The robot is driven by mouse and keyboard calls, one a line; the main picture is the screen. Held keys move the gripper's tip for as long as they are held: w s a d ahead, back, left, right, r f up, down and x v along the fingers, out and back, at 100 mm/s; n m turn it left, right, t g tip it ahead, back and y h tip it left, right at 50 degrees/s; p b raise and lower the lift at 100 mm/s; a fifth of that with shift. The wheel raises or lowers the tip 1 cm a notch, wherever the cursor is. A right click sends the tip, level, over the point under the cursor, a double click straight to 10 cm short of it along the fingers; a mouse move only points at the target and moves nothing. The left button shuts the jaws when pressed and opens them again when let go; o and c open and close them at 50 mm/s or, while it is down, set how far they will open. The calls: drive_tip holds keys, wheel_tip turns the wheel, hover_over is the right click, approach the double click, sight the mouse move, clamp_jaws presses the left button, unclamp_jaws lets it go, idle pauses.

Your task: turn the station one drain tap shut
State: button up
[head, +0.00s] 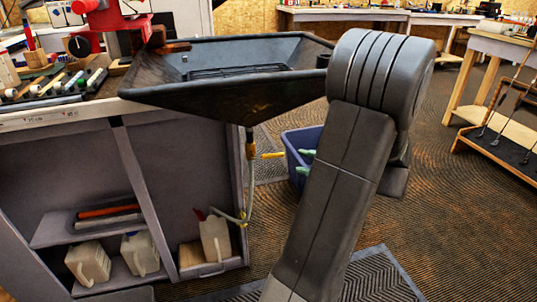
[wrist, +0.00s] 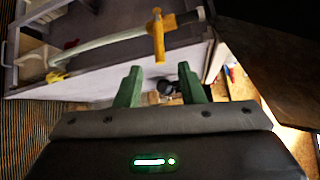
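The drain tap has a yellow lever (head: 272,155) on a brass pipe (head: 250,146) under the dark basin. The lever sticks out sideways, crosswise to the pipe, to the right in the head view. In the wrist view the lever (wrist: 158,36) points towards my gripper (wrist: 160,72). My gripper is open, its two green fingers apart, with the lever's end just beyond the gap in the picture. In the head view the green fingertips (head: 304,161) show to the right of the lever; my arm hides the rest of the gripper.
The dark basin (head: 165,95) overhangs the tap. A blue bin (head: 292,168) stands on the floor behind the fingertips. Carpeted floor lies clear to the right.

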sight(279, 156)
drive_tip(key=b+x, duration=0.2)
drive_tip(key=x, duration=0.9)
drive_tip(key=shift+a+f, duration=0.1)
clamp_jaws()
